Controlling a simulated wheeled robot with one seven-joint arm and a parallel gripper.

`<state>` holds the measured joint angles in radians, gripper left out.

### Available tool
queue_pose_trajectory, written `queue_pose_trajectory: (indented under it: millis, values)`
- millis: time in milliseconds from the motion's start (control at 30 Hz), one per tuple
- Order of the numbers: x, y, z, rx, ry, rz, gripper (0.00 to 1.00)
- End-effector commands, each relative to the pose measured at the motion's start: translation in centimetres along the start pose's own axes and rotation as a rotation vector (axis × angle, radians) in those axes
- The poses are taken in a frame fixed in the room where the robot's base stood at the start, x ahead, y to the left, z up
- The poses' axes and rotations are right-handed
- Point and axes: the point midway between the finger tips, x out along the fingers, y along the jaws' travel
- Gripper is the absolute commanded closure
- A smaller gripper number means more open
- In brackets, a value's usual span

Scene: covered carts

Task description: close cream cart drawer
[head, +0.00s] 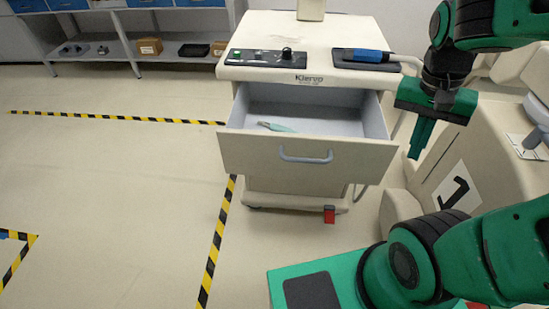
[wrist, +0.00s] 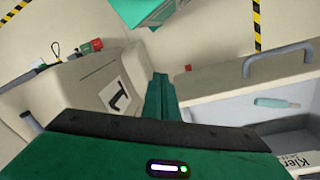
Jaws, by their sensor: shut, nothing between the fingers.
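The cream cart (head: 300,45) stands ahead with its drawer (head: 240,155) pulled well out. The drawer front has a grey-blue bar handle (head: 306,156), and a pale green tool (head: 278,127) lies inside. In the wrist view the open drawer (wrist: 225,115) is at the right, with its handle (wrist: 276,58) and the green tool (wrist: 277,103). My green gripper (head: 420,150) is shut and empty, pointing down to the right of the drawer front and apart from it. Its closed fingers also show in the wrist view (wrist: 160,80).
A second cream cart (head: 470,165) marked with a black numeral stands close on the right. A control panel (head: 282,56) and a blue-handled device (head: 365,57) are on the cart top. Striped floor tape (head: 217,240) runs left of the cart. The floor in front and left is clear.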

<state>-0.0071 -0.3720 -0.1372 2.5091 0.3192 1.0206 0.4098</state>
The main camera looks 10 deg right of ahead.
Motion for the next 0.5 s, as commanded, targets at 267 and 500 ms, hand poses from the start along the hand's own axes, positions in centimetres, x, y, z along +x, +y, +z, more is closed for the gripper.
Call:
queue_pose_trajectory:
  millis: [267, 500]
  values:
    - [-0.2, -8.8, -0.2, 0.262, 0.137, 0.102, 1.0]
    - [-0.1, -16.9, 2.7, 0.492, 0.301, 0.087, 1.0]
